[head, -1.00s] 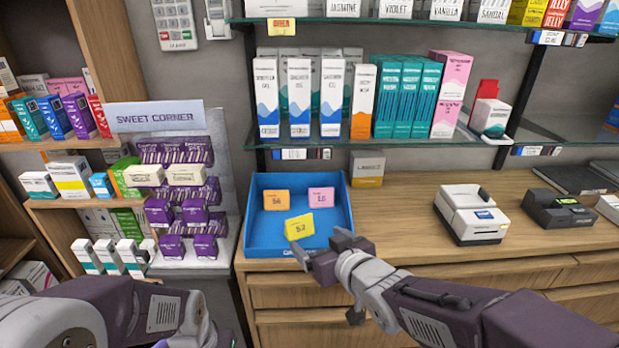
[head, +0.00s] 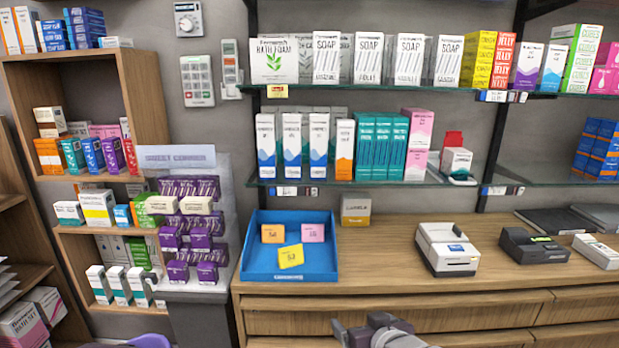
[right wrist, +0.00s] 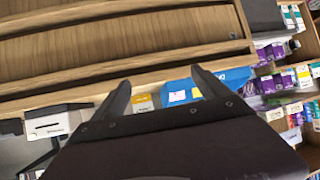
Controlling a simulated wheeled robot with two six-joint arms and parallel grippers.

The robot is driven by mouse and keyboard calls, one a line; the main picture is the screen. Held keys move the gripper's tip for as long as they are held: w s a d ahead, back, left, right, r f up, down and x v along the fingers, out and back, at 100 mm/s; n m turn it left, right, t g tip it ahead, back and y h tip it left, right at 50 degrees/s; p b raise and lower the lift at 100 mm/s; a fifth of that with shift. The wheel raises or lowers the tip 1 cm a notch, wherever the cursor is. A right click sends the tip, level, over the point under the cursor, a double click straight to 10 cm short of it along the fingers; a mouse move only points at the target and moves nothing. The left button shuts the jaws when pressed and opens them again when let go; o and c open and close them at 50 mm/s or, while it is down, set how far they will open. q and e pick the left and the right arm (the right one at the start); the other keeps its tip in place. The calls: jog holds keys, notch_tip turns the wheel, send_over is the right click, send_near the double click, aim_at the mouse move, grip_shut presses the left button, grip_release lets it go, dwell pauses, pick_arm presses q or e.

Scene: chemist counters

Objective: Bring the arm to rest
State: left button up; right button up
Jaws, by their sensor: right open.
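My right gripper (head: 362,332) shows only in part at the bottom edge of the head view, below the counter's front edge. In the right wrist view its two fingers (right wrist: 160,82) are spread apart with nothing between them. A blue tray (head: 288,275) stands on the wooden counter, beyond the gripper and to its left. An orange card (head: 273,233), a pink card (head: 313,233) and a yellow card (head: 290,256) lie in the tray, apart from the gripper. A purple part of my left arm shows at the bottom left; my left gripper is out of view.
The counter (head: 375,262) has bare room right of the tray. A white printer (head: 446,250) and a dark card terminal (head: 534,246) stand further right. Drawers (head: 420,315) line the counter's front. Shelves of boxes hang above, with a purple sweets stand (head: 195,230) at left.

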jog(key=s+d+f+m+g+h, duration=0.1)
jog(key=s+d+f+g, duration=0.35)
jog(key=s+f, duration=0.3)
jog(key=s+d+f+m+g+h, duration=0.1)
jog(key=s+d+f+m+g, duration=0.15)
jog(key=s+f+g, duration=0.4)
jog(key=s+r+n+p, duration=0.1)
jog(key=s+r+p, duration=0.2)
jog(key=r+p, duration=1.2)
jog(key=shift+s+r+t+p, duration=0.25)
jog(key=shift+s+t+p, duration=0.05)
jog(key=shift+t, duration=0.1)
jog(key=shift+d, duration=0.1)
